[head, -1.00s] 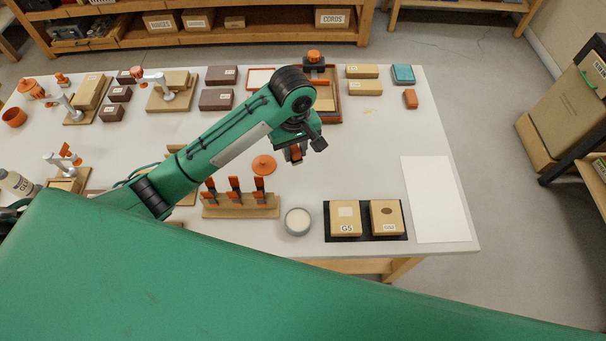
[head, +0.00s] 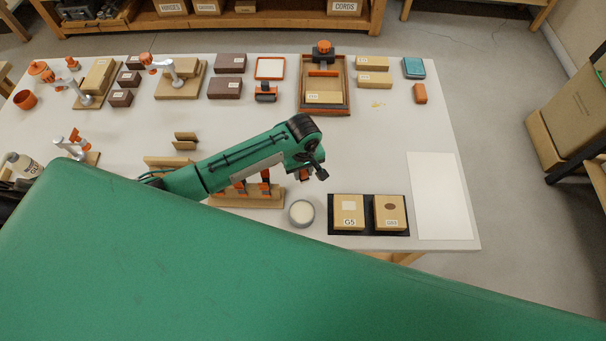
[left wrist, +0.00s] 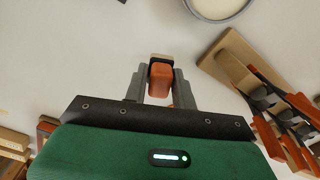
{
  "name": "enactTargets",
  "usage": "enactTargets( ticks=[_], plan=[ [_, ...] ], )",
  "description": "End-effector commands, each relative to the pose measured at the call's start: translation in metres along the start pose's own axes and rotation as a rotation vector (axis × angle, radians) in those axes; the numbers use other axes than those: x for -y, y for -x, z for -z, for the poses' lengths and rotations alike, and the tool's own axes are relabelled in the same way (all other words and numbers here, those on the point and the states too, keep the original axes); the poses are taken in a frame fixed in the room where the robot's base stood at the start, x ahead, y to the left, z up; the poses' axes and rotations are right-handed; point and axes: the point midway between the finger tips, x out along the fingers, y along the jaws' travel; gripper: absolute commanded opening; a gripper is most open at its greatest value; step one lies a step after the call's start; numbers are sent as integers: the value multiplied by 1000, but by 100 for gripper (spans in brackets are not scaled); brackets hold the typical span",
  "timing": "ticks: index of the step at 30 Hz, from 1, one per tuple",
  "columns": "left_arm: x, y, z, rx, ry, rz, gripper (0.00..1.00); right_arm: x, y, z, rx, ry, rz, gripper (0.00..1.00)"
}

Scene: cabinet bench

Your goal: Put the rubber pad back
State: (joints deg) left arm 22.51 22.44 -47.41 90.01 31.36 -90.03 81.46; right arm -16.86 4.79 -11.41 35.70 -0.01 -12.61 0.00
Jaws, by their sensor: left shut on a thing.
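I cannot tell for sure that this piece is the rubber pad. In the head view the piece is mostly hidden by the gripper. My right gripper is not in view.
A rack (head: 262,201) with orange-handled clamps and a round pale dish (head: 301,212) stand close to the gripper. The black mat (head: 369,232) carries two tan boxes. A white sheet (head: 440,195) lies at right. A wooden tray (head: 343,107) stands behind. The table's middle right is clear.

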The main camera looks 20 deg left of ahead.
Motion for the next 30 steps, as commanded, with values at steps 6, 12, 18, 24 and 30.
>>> enactTargets(
  ticks=[6, 12, 18, 24, 30],
  plan=[
    [0, -29, 0, 0, 0, 2, 8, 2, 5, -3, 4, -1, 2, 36],
    [0, -33, 0, 0, -1, 1, 8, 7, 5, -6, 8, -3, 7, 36],
    [0, -35, 0, 0, -1, 1, 8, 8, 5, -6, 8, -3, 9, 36],
    [0, -36, 0, 0, -1, 0, 48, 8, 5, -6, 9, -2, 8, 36],
    [0, -36, 0, 0, -1, 1, 48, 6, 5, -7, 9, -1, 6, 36]
  ],
)
